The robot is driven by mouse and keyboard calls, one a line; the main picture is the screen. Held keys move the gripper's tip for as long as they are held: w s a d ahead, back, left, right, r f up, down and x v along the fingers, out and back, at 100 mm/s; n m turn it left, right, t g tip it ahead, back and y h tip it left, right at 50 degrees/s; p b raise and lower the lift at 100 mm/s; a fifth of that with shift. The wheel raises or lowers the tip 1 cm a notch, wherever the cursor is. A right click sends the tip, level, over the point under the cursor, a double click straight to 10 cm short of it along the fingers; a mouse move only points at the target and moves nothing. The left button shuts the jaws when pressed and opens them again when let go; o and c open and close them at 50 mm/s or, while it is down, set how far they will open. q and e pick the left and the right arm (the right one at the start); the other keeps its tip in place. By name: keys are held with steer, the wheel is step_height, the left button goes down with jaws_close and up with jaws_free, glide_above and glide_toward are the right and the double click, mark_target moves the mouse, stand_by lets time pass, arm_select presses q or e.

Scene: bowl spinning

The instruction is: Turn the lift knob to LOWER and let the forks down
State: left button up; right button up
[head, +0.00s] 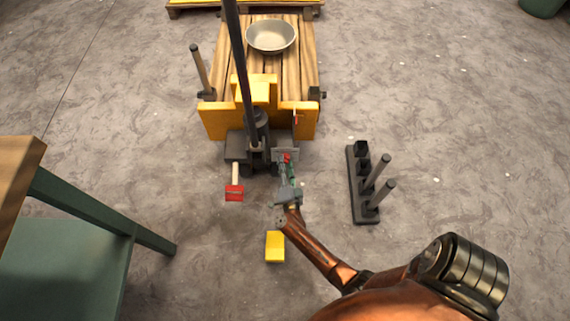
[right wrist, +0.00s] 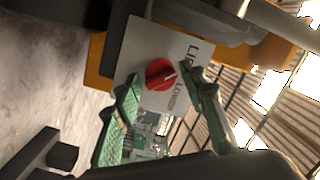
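The red lift knob (right wrist: 160,74) sits on a pale plate (right wrist: 150,43) with dark lettering, partly hidden by a finger; I read "LI" and "LOWER". In the head view the knob (head: 287,157) is a small red spot at the lift's front. My right gripper (head: 288,181) is just in front of it. In the right wrist view its green-padded fingers (right wrist: 161,76) are apart, one on each side of the knob; contact is unclear. The forks are hidden under the wooden deck (head: 308,60). My left gripper is out of view.
A metal bowl (head: 271,36) stands on the deck. The lift's black handle (head: 240,60) rises in front, with a red pedal (head: 234,193) at left. A black peg rack (head: 365,215) stands right, a yellow block (head: 275,246) nearer. A green table (head: 70,260) is at left.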

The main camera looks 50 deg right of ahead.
steer(key=c, duration=0.8)
steer(key=shift+c, duration=0.2)
